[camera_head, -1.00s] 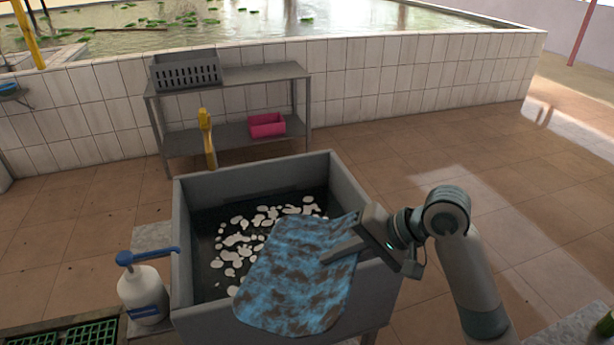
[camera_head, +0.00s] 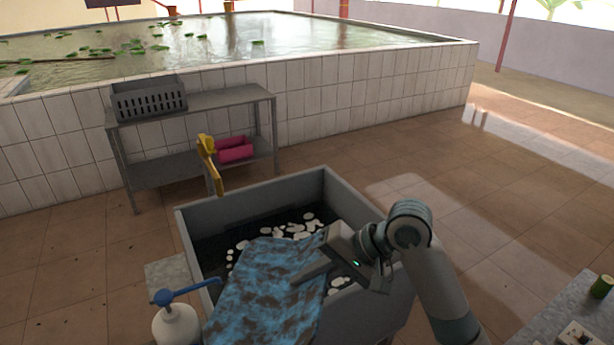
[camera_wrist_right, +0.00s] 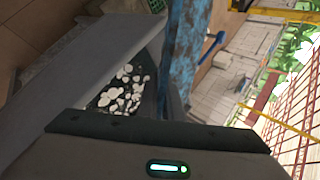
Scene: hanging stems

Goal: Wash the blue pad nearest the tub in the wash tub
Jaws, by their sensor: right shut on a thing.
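The blue pad (camera_head: 262,295) has brown dirt patches and hangs from my right gripper (camera_head: 316,258), over the wash tub. My right gripper is shut on the pad's upper right part. The pad also shows edge-on in the right wrist view (camera_wrist_right: 186,50). The grey wash tub (camera_head: 255,198) holds dark water with white foam patches (camera_head: 290,229). The pad covers the tub's front left part, and its lower end runs out of the head view at the bottom. I cannot tell whether it touches the water. My left gripper is not in view.
A white pump bottle (camera_head: 177,325) with a blue top stands left of the tub. A yellow-handled brush (camera_head: 209,160) rises behind the tub. A metal shelf (camera_head: 195,105) holds a grey crate (camera_head: 150,98) and a pink bin (camera_head: 235,150). A counter (camera_head: 565,315) is at right.

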